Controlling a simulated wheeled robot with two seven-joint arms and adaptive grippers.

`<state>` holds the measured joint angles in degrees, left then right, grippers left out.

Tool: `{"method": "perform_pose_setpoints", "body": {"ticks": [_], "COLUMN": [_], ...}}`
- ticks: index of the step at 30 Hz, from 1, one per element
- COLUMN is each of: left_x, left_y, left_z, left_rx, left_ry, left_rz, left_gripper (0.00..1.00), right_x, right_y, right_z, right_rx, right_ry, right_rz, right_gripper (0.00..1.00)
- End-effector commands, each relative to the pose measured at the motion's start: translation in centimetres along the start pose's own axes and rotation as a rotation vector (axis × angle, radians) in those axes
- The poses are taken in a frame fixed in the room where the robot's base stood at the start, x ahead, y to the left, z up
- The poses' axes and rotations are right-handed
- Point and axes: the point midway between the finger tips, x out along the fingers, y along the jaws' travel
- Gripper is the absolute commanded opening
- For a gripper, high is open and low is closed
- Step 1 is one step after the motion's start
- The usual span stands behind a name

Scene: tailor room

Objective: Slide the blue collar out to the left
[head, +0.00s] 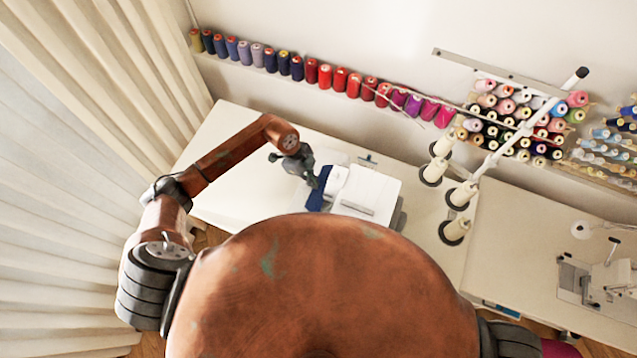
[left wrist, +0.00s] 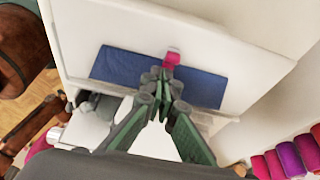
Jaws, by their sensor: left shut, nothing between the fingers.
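The blue collar (head: 318,198) is a dark blue strip at the left side of a white machine (head: 368,188) in the head view. In the left wrist view the blue collar (left wrist: 125,66) lies across a white surface, its middle partly hidden by my fingers. My left gripper (head: 314,182) is at the collar in the head view. In the left wrist view the left gripper (left wrist: 167,78) is shut, with its fingertips over the collar's middle and nothing seen between them. I cannot tell whether they touch it. My right gripper is not in view.
A small pink object (left wrist: 172,58) shows at the collar's upper edge. The white table (head: 225,175) is clear left of the machine. Cones of thread on stands (head: 455,195) stand to the right. Colored spools (head: 325,76) line the wall, and a curtain (head: 80,120) hangs at left.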

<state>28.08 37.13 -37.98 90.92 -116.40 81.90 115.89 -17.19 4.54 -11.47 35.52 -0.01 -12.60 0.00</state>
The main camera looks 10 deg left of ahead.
Motion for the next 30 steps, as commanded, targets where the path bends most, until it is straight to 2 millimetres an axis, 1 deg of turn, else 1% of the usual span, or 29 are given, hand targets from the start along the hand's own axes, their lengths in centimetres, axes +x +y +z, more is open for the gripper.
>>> {"method": "perform_pose_setpoints", "body": {"ticks": [1, 3, 5, 15, 20, 26, 30], "left_x": [-0.4, -0.7, -0.8, -0.8, -1.4, -3.5, -5.7], "left_y": [0.1, 0.1, 0.1, 0.1, 0.1, 0.0, 0.0], "left_z": [1.5, 2.5, 2.8, 2.7, 2.6, 2.4, 2.3], "left_rx": [-0.008, -0.007, -0.005, -0.003, -0.002, 0.000, 0.002], "left_ry": [-0.011, -0.010, -0.008, -0.006, -0.006, -0.007, -0.007], "left_rz": [0.004, 0.003, 0.003, 0.003, 0.002, 0.003, 0.004], "left_gripper": [0.00, 0.00, 0.00, 0.00, 0.00, 0.00, 0.00], "right_x": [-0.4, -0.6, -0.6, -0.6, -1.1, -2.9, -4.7], "right_y": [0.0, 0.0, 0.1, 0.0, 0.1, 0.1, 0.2], "right_z": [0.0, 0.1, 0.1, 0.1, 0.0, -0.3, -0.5], "right_rx": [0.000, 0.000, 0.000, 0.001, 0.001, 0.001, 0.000], "right_ry": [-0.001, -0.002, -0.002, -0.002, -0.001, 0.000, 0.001], "right_rz": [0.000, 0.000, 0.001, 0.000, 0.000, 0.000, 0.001], "right_gripper": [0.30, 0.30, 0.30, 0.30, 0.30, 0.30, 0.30]}}
